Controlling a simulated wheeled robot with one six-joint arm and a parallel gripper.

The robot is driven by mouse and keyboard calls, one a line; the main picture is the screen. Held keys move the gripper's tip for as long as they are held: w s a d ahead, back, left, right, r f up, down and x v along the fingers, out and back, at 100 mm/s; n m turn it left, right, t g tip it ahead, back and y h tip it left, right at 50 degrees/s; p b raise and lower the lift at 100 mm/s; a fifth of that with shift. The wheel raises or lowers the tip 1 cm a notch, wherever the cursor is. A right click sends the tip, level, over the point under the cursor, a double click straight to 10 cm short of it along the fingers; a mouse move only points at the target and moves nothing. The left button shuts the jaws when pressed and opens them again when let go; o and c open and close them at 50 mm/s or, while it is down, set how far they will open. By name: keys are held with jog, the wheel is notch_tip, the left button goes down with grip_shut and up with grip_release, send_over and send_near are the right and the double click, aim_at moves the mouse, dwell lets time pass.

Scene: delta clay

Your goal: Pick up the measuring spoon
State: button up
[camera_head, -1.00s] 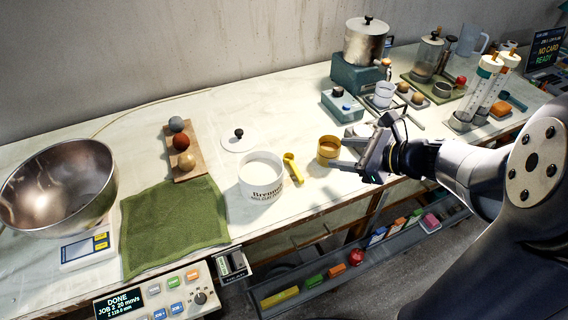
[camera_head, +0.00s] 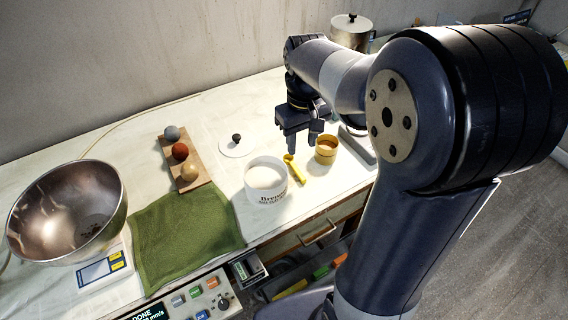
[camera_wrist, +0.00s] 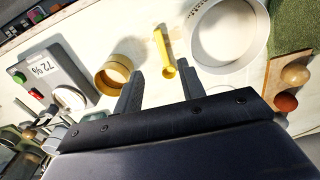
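The yellow measuring spoon (camera_head: 293,168) lies on the white worktop between a white tub (camera_head: 266,180) and a small tan cup (camera_head: 326,149). In the wrist view the measuring spoon (camera_wrist: 165,52) lies ahead of my gripper (camera_wrist: 158,88), with one end near the right finger. My gripper (camera_head: 300,145) points down above the worktop, just behind the spoon in the head view. Its two fingers are apart and nothing is between them. The exact height of the fingertips over the table is hard to tell.
The white tub (camera_wrist: 228,35) and the tan cup (camera_wrist: 113,75) stand close on either side of the spoon. A round lid with a black knob (camera_head: 236,140) lies behind the tub. A green towel (camera_head: 185,232) and a metal bowl (camera_head: 68,215) are to the left.

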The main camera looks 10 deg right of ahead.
send_over(299, 171)
jog(key=f, duration=0.5)
jog(key=shift+s+f, duration=0.15)
jog(key=shift+s, duration=0.1)
jog(key=f, duration=0.5)
jog(key=shift+w+a, duration=0.1)
jog(key=shift+w, duration=0.15)
jog(key=shift+r, duration=0.1)
jog(key=shift+c, duration=0.2)
grip_shut()
